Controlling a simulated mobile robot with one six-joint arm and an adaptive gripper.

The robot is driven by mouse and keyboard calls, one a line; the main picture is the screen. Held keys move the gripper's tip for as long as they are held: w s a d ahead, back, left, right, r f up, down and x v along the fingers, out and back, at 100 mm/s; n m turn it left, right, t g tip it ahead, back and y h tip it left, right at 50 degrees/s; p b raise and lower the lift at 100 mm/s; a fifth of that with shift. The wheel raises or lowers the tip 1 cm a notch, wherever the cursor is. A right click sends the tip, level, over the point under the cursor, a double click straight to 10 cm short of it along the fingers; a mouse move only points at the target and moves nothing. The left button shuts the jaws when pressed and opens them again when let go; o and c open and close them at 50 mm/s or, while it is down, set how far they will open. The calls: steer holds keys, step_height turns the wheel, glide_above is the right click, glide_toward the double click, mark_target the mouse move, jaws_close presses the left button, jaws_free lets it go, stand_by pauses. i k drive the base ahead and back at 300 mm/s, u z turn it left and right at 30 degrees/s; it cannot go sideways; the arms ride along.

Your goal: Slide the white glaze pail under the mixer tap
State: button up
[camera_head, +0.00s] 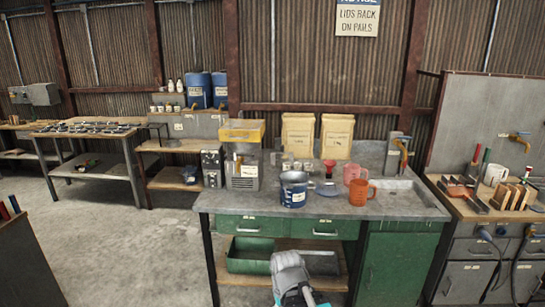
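I cannot make out a clearly white glaze pail on the bench. A blue pail with a pale metal rim and a white label (294,190) stands upright near the middle of the grey bench top (250,205). A tap with an orange spout (402,146) rises at the back right of that bench, above a sunken basin (399,186). No pail shows under its spout. A white mug-like vessel (495,175) stands on the separate bench at far right, near a second orange wall tap (520,138). Part of my arm shows at the bottom; my gripper's fingers do not show.
A yellow-topped machine (243,155) is at the left. Two tan bags (298,136) stand behind. The bench's front left is clear.

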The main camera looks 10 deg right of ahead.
mark_target(300, 179)
steer(key=u, duration=0.1)
steer(key=i, duration=1.4)
steer(key=z, duration=0.7)
